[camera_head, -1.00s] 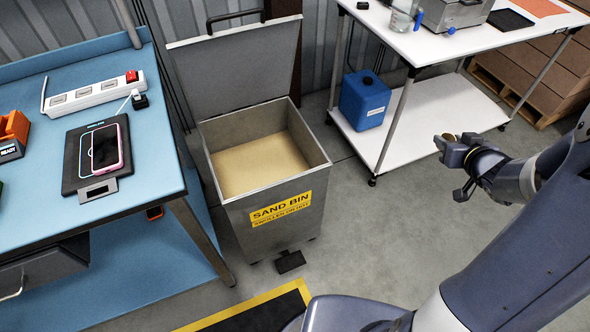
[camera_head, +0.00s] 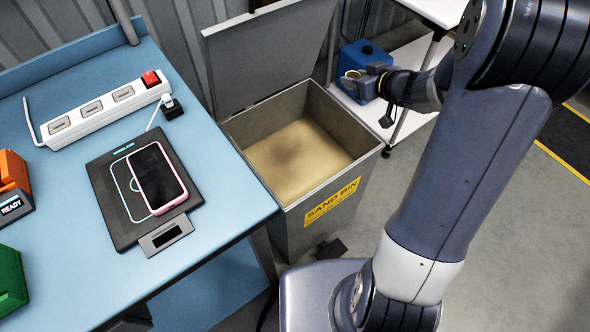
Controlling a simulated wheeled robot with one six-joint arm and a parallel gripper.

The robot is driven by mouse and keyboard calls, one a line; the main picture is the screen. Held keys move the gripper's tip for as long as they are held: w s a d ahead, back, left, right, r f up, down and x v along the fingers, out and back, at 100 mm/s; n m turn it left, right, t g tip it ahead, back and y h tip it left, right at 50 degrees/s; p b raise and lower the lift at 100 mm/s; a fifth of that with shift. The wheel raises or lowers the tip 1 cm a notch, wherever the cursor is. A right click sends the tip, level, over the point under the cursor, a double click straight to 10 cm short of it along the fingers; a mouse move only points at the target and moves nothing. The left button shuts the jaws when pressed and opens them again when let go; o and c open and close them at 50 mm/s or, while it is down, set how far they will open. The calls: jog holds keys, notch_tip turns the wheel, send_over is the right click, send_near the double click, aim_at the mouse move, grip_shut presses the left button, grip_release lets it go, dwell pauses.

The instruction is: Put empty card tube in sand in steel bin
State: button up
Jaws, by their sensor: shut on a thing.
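The steel sand bin (camera_head: 345,180) stands open beside the blue bench, with its lid (camera_head: 262,50) tilted up at the back. Sand (camera_head: 298,158) covers its inside, with a dark shadow on it and no tube visible there. My gripper (camera_head: 358,78) is above the bin's far right rim in the picture, shut on the card tube (camera_head: 352,74). Only a small tan round end of the tube shows; the rest is hidden by the fingers.
The blue bench (camera_head: 230,222) on the left bears a power strip (camera_head: 105,108), a phone (camera_head: 157,178) on a black charging pad, and orange and green items.

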jog(key=w+a+f+n+g+y+b, duration=0.1)
jog(key=a+f+n+g+y+b, duration=0.3)
jog(key=a+f+b, duration=0.6)
jog(key=w+a+f+n+g+y+b, duration=0.2)
jog(key=a+f+n+g+b, duration=0.35)
jog(key=f+b, duration=0.8)
jog(key=shift+t, duration=0.75)
jog(key=f+b, duration=0.1)
jog(key=f, duration=0.2)
jog(key=f+b, duration=0.1)
jog(key=f, duration=0.2)
jog(key=a+f+b, duration=0.1)
jog(key=f, duration=0.2)
jog(key=shift+s+a+f, duration=0.1)
jog(key=shift+s, duration=0.1)
jog(key=shift+f+b, duration=0.65)
jog(key=shift+b, duration=0.55)
jog(key=o, duration=0.9)
jog(key=shift+r, duration=0.1)
jog(key=shift+o, duration=0.2)
